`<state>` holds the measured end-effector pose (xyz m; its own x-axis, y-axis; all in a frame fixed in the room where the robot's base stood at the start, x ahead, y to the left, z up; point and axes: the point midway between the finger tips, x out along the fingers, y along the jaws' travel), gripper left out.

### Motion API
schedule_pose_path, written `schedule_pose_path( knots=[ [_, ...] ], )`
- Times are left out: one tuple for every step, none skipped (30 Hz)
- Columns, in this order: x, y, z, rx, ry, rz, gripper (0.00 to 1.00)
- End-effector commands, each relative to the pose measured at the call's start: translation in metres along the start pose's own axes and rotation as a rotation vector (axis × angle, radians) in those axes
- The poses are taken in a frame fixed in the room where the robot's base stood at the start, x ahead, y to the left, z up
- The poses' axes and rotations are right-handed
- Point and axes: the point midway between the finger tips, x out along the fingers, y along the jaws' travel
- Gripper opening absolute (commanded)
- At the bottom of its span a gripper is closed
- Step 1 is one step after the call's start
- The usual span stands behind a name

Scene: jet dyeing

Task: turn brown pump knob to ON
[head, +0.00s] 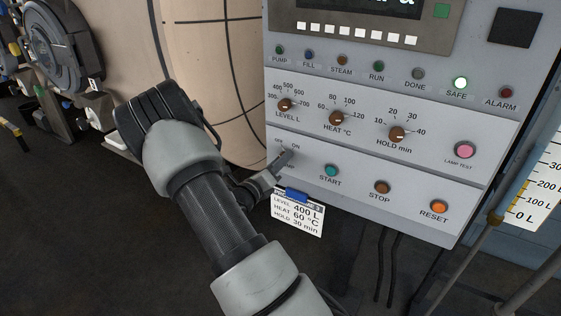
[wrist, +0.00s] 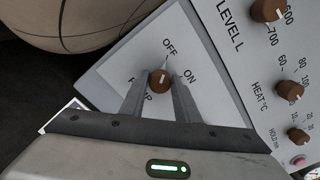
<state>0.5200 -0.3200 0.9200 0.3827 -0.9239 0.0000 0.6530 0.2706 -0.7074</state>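The brown pump knob (wrist: 160,79) shows in the wrist view on the light grey panel, between the OFF and ON labels above and the partly covered PUMP label below. Its white mark appears to point up toward OFF. My gripper (wrist: 159,80) has one finger on each side of the knob, with a small gap seeming to show on both sides. Whether either finger touches it is hard to tell. In the head view my gripper (head: 284,156) reaches the panel's left edge just under OFF and ON, and its fingers hide the knob.
Brown LEVEL (head: 285,105), HEAT (head: 337,118) and HOLD (head: 397,134) knobs sit above. START (head: 331,171), STOP (head: 382,187) and RESET (head: 439,207) buttons lie to the right. A white card (head: 298,212) hangs below, close to my gripper. The SAFE lamp (head: 460,83) is lit.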

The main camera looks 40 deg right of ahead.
Motion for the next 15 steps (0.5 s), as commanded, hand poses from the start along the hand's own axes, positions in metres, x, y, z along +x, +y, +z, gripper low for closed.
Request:
schedule_pose_path(
  knots=[
    [-0.0002, 0.0000, -0.0001, 0.000, 0.000, 0.000, 0.19],
    [-0.0002, 0.0000, -0.0001, 0.000, 0.000, 0.000, 0.14],
    [-0.0002, 0.0000, -0.0001, 0.000, 0.000, 0.000, 0.08],
    [-0.0002, 0.0000, -0.0001, 0.000, 0.000, 0.000, 0.04],
    [-0.0002, 0.0000, -0.0001, 0.000, 0.000, 0.000, 0.04],
    [-0.0003, 0.0001, -0.0001, 0.001, 0.000, 0.000, 0.04],
    [-0.0003, 0.0001, -0.0001, 0.002, 0.000, 0.000, 0.04],
    [-0.0003, 0.0001, -0.0002, 0.004, 0.000, 0.000, 0.04],
    [-0.0003, 0.0001, -0.0002, 0.008, 0.000, 0.000, 0.04],
    [-0.0004, 0.0002, -0.0003, 0.012, 0.000, 0.000, 0.04],
    [-0.0004, 0.0002, -0.0003, 0.017, 0.000, 0.000, 0.04],
    [-0.0004, 0.0003, -0.0004, 0.026, 0.000, 0.000, 0.04],
    [-0.0004, 0.0004, -0.0005, 0.035, 0.000, 0.000, 0.04],
    [-0.0004, 0.0004, -0.0005, 0.047, 0.000, 0.000, 0.04],
    [-0.0005, 0.0005, -0.0006, 0.063, 0.000, 0.000, 0.04]
  ],
)
